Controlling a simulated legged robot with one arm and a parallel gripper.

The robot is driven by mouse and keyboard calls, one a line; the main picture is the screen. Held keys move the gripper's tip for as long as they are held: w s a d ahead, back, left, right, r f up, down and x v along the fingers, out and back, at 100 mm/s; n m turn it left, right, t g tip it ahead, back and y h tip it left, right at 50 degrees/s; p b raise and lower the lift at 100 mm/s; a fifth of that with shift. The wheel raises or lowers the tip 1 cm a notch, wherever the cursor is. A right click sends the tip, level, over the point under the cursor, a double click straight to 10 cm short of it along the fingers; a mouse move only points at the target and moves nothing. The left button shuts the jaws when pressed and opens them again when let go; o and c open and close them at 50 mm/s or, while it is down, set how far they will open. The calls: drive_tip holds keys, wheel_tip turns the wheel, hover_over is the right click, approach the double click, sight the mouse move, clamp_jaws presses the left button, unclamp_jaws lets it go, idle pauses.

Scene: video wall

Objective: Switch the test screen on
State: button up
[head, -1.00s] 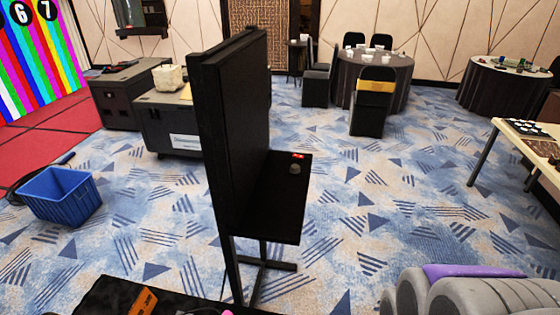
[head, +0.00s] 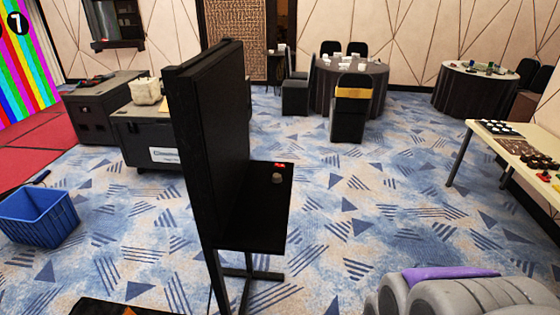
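A tall black panel (head: 212,135) on a stand is near the middle, turned nearly edge-on. I cannot tell whether it is the test screen or whether it is lit. A black shelf (head: 255,225) juts out from its right side. On the shelf's far end are a small red part (head: 280,165), perhaps a switch, and a grey-brown knob (head: 277,179) just in front of it. Their settings are too small to read. My gripper is not in view.
A lit colour-bar wall (head: 25,75) stands at far left. A blue crate (head: 35,222) is on the floor at left, and dark cases (head: 150,135) stand behind the panel. Grey rounded shapes (head: 450,298) fill the bottom right. A table (head: 500,150) is at right. Carpet right of the shelf is clear.

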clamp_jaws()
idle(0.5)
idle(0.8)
